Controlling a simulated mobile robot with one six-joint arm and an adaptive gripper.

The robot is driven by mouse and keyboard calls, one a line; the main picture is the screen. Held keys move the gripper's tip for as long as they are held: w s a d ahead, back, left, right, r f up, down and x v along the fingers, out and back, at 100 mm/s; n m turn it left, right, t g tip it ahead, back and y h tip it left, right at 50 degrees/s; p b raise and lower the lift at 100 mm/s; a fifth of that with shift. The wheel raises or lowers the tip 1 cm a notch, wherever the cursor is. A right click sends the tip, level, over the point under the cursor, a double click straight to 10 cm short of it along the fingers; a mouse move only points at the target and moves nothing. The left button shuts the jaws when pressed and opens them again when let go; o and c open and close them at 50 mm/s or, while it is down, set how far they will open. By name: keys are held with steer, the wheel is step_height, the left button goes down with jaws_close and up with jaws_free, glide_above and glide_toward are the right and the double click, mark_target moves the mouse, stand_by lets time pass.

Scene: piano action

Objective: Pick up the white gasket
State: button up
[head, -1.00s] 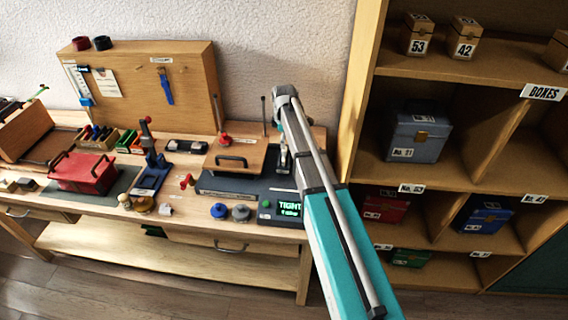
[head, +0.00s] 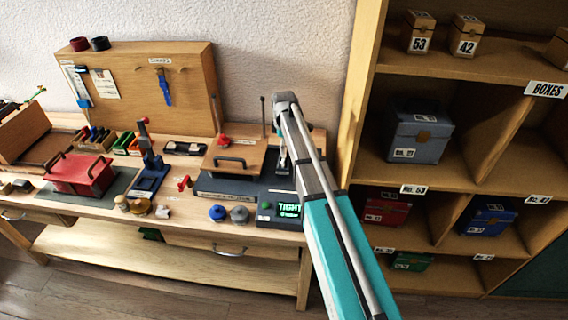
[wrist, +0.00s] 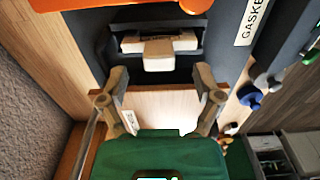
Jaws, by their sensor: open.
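In the wrist view my gripper (wrist: 160,78) is open, with its two fingers apart and nothing between them. Just beyond the fingertips a pale, off-white piece with a blocky tab (wrist: 158,54) sits in a dark recessed holder (wrist: 198,38). It looks like the white gasket, but I cannot be sure. A white label beginning "GASKE" (wrist: 254,18) is on the dark surface to its right. In the head view my arm hides most of the gripper, over the right end of the bench, and the gasket cannot be made out.
An orange part (wrist: 120,8) crosses the top of the wrist view. On the bench are a wooden lid with a dark handle (head: 232,150), a "TIGHT" display (head: 288,210), blue (head: 217,212) and grey knobs, and a red box (head: 80,172). A shelf of boxes (head: 365,95) stands close to the right.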

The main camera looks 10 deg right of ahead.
mark_target(284, 159)
steer(key=shift+f+b, duration=1.35)
steer(key=shift+f, duration=0.35)
jaws_close()
